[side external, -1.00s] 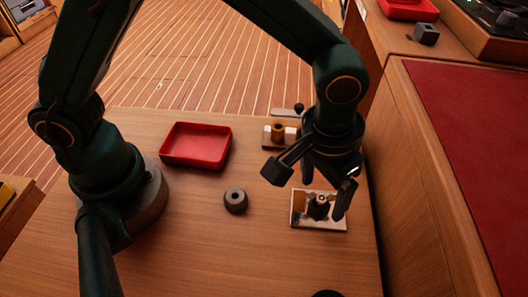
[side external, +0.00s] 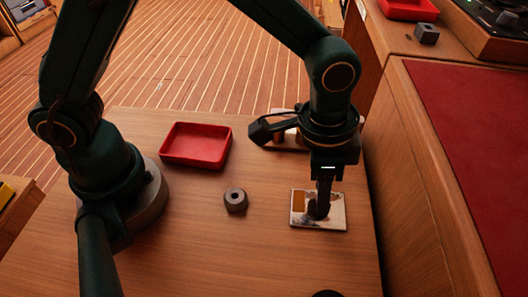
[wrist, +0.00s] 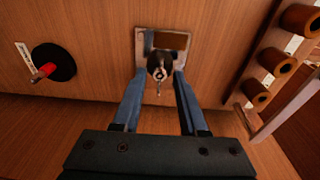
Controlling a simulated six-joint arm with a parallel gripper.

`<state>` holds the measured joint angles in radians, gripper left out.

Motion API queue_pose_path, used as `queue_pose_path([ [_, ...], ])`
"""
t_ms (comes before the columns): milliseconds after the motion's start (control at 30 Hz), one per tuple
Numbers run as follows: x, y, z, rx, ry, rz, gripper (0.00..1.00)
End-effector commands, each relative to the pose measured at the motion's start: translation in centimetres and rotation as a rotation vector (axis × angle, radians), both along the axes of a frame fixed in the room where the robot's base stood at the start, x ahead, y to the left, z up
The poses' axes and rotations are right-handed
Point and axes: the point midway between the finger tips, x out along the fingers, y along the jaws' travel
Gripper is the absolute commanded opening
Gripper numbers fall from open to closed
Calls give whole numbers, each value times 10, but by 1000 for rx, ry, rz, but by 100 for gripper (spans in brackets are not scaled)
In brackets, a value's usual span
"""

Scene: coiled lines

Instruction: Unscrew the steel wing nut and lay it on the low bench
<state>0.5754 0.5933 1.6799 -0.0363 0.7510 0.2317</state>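A small plate (side external: 340,212) lies near the right edge of the wooden work surface (side external: 200,250). In the wrist view, a dark post stands at the front edge of the plate (wrist: 141,48). A small bright metal piece, seemingly the steel wing nut (wrist: 158,75), sits on top of it. My gripper (wrist: 160,80) points down with one finger on each side of the post and nut. A gap shows between the fingers; contact with the nut is hard to tell. In the side view, my gripper (side external: 318,210) hides the post and nut. I cannot single out a separate low bench.
A red tray (side external: 196,146) and a dark ring-shaped piece (side external: 235,200) lie left of the plate. A rack with brown cylinders (wrist: 279,61) stands behind it. A black disc (wrist: 54,63) with a red-tipped piece lies at the front. A raised red-topped cabinet (side external: 460,150) borders the right.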

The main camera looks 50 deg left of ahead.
Motion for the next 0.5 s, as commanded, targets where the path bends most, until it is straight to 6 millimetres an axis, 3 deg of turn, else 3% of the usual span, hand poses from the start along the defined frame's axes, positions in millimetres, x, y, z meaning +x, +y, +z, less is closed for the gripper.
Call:
queue_pose_path([
  [33, 0, 0, 0, 0, 0, 0, 19],
  [100, 0, 0, 0, 0, 0, 0, 0],
  [233, 0, 0, 0, 0, 0, 8, 0],
  [400, -1, -1, 0, 1, -1, 232, 0],
  [500, 0, 0, 0, 1, -1, 235, 0],
])
